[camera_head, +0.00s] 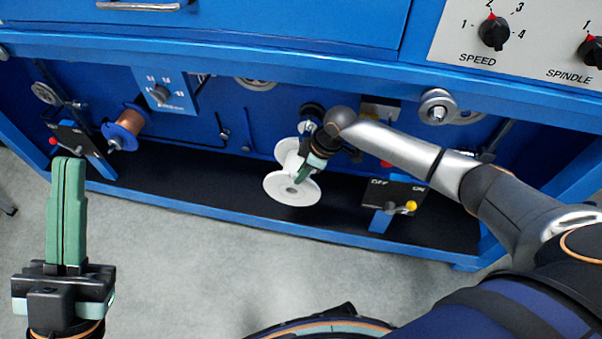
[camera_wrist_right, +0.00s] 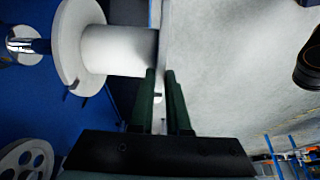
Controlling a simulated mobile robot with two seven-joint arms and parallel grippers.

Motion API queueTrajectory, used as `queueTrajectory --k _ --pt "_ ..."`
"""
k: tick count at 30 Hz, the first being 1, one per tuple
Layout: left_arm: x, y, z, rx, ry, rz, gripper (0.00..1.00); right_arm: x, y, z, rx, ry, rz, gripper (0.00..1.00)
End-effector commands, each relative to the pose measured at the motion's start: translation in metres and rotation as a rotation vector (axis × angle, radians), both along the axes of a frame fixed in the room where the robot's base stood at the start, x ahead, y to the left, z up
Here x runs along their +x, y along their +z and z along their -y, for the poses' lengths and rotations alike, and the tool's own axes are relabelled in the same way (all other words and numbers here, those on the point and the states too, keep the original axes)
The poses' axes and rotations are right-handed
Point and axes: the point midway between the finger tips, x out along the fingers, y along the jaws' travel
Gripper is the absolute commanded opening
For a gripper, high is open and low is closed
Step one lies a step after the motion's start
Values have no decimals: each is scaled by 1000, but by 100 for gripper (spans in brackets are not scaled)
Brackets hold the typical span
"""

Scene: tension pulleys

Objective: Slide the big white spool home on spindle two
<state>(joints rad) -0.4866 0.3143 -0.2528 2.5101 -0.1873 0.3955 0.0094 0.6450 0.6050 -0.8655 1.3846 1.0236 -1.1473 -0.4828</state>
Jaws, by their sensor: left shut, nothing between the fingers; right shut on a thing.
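The big white spool (camera_head: 290,188) is in the lower middle of the blue machine in the head view, over the dark floor strip. My right gripper (camera_head: 304,174) is shut on its near flange. In the right wrist view the spool (camera_wrist_right: 118,50) lies sideways, and the gripper fingers (camera_wrist_right: 160,75) pinch the flange edge. A shiny spindle part (camera_wrist_right: 22,45) shows left of the far flange. I cannot tell how far the spool sits on it. My arm hides much of that spot in the head view. My left gripper (camera_head: 67,170) is shut and empty at the left, over the grey floor.
A copper-wound blue spool (camera_head: 125,127) is mounted at the left of the machine. A switch box with a yellow knob (camera_head: 395,195) stands right of the white spool. Metal pulleys (camera_head: 437,106) sit at the upper right. The grey floor in front is clear.

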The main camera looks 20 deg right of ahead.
Motion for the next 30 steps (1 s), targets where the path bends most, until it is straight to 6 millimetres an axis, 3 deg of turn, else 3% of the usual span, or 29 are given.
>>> queueTrajectory --k 30 --pt "0 -8 -1 -5 3 0 0 23 2 14 2 0 4 0"
